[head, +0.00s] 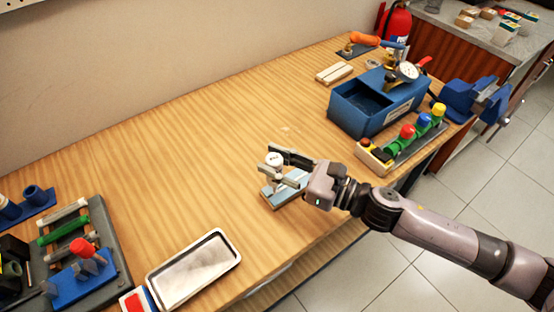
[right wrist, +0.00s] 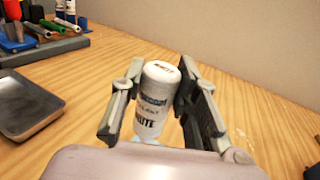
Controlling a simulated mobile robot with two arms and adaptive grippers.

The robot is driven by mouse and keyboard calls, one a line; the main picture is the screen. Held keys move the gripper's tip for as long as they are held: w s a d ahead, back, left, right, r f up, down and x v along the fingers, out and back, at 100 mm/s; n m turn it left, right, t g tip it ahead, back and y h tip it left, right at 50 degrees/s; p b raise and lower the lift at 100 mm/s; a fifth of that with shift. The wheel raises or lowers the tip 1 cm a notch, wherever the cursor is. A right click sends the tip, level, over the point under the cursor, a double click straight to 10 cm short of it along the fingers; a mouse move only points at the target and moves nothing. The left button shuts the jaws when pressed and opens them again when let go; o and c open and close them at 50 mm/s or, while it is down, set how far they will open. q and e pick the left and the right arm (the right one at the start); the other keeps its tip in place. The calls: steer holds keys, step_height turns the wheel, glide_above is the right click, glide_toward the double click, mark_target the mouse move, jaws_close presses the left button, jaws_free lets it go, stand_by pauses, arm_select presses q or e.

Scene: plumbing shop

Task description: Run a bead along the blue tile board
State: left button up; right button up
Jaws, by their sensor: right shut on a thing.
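A white bottle with dark lettering (right wrist: 153,100) stands between the fingers of my right gripper (right wrist: 155,105), which is shut on it. In the head view the bottle's round top (head: 273,159) shows between the fingertips of the same gripper (head: 275,165). The pale blue tile board (head: 283,194) lies on the bench under my right gripper, which hides much of it. The bottle's lower end is hidden, so I cannot tell whether it touches the board. My left gripper is not in view.
A metal tray (head: 195,268) lies at the bench's front edge. A rack with colored tools (head: 112,240) is at left. The bench's middle is clear.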

steer(key=shift+s+a, duration=0.45)
steer(key=shift+a, duration=0.25)
step_height(320, 180, up, 7)
steer(key=p, duration=0.7)
steer(key=shift+r, duration=0.1)
stand_by(0.3)
